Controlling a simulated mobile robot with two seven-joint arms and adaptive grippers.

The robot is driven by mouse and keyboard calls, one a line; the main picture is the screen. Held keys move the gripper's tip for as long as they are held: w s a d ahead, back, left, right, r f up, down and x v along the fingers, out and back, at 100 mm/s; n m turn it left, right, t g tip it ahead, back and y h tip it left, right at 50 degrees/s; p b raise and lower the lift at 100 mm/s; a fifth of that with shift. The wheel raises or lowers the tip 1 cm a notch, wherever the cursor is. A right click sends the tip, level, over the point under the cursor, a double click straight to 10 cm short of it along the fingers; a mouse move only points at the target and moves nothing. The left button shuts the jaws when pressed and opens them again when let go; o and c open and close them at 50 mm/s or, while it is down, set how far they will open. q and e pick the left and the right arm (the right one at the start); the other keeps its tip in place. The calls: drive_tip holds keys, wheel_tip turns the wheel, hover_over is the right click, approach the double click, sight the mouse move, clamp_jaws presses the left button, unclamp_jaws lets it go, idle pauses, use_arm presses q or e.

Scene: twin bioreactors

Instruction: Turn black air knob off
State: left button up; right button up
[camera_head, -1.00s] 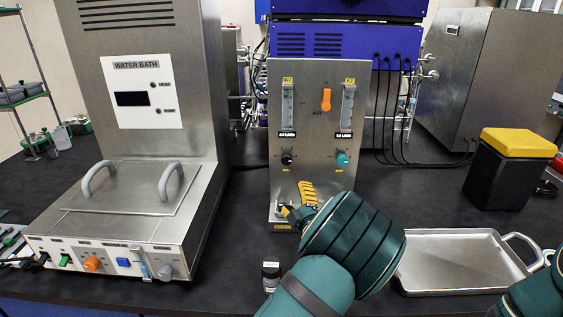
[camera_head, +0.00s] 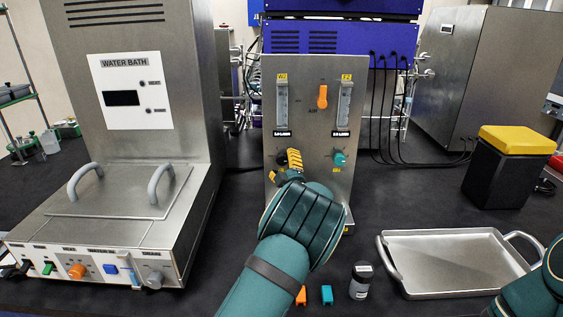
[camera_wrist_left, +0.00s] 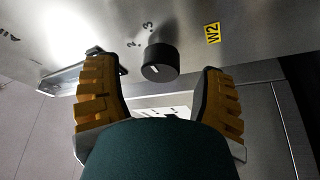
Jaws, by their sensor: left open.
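The black air knob (camera_head: 283,154) is on the lower left of the upright metal panel (camera_head: 312,180), partly beside my left gripper's finger in the head view. In the left wrist view the black knob (camera_wrist_left: 160,62) has a white mark on its face and stands between the fingertips. My left gripper (camera_head: 284,168) is open, its yellow ribbed fingers just below and beside the knob. In the wrist view the gripper (camera_wrist_left: 158,80) shows a gap on both sides of the knob. My right gripper is out of view; only part of that arm shows at the lower right.
A teal knob (camera_head: 339,158) is right of the black one, an orange knob (camera_head: 322,97) above. The water bath (camera_head: 120,190) stands left. A metal tray (camera_head: 455,236), a small bottle (camera_head: 361,280) and orange (camera_head: 301,296) and teal (camera_head: 327,294) pieces lie right and front.

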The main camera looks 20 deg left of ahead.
use_arm(q)
drive_tip(key=shift+x, duration=1.05)
drive_tip(key=c, duration=1.2)
